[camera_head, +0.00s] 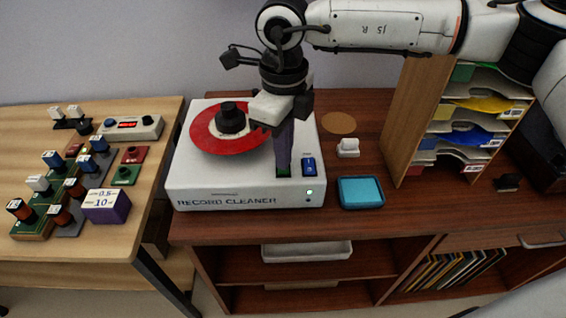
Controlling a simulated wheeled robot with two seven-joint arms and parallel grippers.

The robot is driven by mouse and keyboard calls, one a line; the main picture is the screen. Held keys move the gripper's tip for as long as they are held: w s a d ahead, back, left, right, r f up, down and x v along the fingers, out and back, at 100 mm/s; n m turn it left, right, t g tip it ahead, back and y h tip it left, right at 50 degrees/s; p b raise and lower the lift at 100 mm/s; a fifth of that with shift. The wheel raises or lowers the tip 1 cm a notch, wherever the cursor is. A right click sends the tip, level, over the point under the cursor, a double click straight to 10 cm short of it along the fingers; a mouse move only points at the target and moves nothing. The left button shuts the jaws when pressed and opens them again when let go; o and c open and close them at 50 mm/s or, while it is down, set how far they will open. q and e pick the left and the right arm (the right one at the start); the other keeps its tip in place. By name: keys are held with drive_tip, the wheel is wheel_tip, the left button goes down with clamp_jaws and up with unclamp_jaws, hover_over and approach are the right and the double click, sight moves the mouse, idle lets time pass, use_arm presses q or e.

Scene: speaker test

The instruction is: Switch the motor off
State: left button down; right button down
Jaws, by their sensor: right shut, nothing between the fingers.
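The white record cleaner (188,180) stands on the brown cabinet. A red disc (205,139) with a black knob in its middle lies on its top. At its front right are a blue rocker switch (309,167) and a green switch (283,173). A small green light (309,192) shows on the front face. My right gripper (283,166) is shut and points down at the green switch, its fingertips at or just above it; I cannot tell whether they touch. The fingers partly hide the green switch. Which switch belongs to the motor cannot be read. My left gripper is out of view.
A blue tray (361,192) and a small white object (348,147) lie right of the cleaner. A wooden sorter (417,117) with coloured papers stands further right. On the left, a light wooden table (31,120) holds several knobs and small boxes.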

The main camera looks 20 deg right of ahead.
drive_tip(key=shift+f+b, duration=0.7)
drive_tip(key=shift+f, duration=0.15)
idle(0.7)
drive_tip(key=shift+r, duration=0.15)
wheel_tip(320, 180, up, 7)
drive_tip(key=p, duration=0.3)
drive_tip(key=shift+p, duration=0.35)
idle(0.5)
